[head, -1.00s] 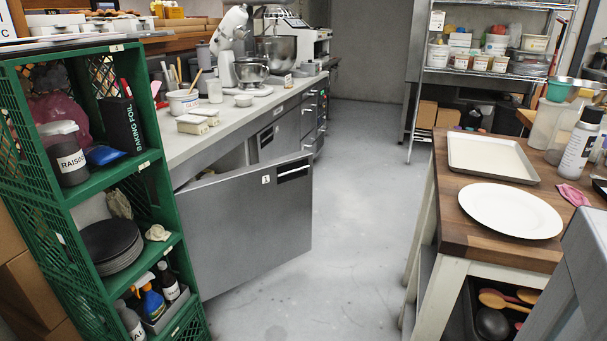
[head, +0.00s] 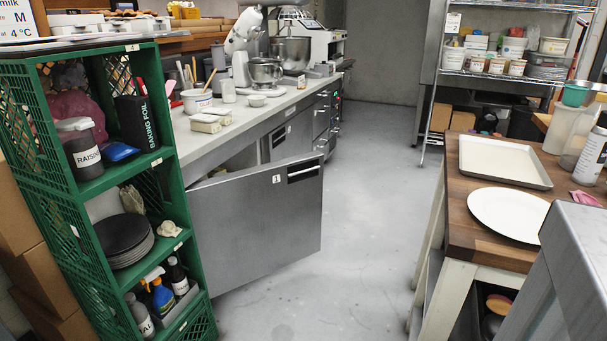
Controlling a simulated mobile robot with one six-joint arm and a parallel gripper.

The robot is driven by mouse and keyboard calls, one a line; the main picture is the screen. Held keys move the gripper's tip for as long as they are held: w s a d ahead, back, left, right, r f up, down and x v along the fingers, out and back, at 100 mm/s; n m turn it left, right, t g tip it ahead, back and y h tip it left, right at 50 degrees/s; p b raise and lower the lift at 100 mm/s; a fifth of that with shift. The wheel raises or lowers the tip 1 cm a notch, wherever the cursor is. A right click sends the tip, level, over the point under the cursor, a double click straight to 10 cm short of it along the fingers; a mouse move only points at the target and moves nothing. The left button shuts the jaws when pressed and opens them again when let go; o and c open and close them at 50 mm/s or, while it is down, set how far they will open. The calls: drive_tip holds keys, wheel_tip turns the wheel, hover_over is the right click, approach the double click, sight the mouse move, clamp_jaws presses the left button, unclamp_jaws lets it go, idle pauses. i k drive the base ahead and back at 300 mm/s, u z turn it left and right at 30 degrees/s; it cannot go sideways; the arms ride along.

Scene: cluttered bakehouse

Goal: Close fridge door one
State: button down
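Fridge door one (head: 255,222) is a flat grey metal door under the left counter. It carries a small "1" label (head: 276,179) and a dark handle slot (head: 303,172) near its top right corner. The door stands open, swung out into the aisle, with its free edge to the right. A dark gap shows above its top edge, between it and the counter. Its left edge is hidden behind the green crate shelf. My gripper is not in view.
The green crate shelf (head: 180,245) stands close at the left. A wooden-topped table (head: 465,208) with a tray (head: 503,160) and white plate (head: 506,215) stands at the right. The grey floor (head: 373,200) between is clear. A wire rack (head: 500,76) stands behind.

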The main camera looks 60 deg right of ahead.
sight(249, 225)
drive_tip(key=u, duration=0.3)
drive_tip(key=k, duration=1.6)
drive_tip(key=z, duration=0.8)
drive_tip(key=i, duration=1.05)
drive_tip(key=u, duration=0.1)
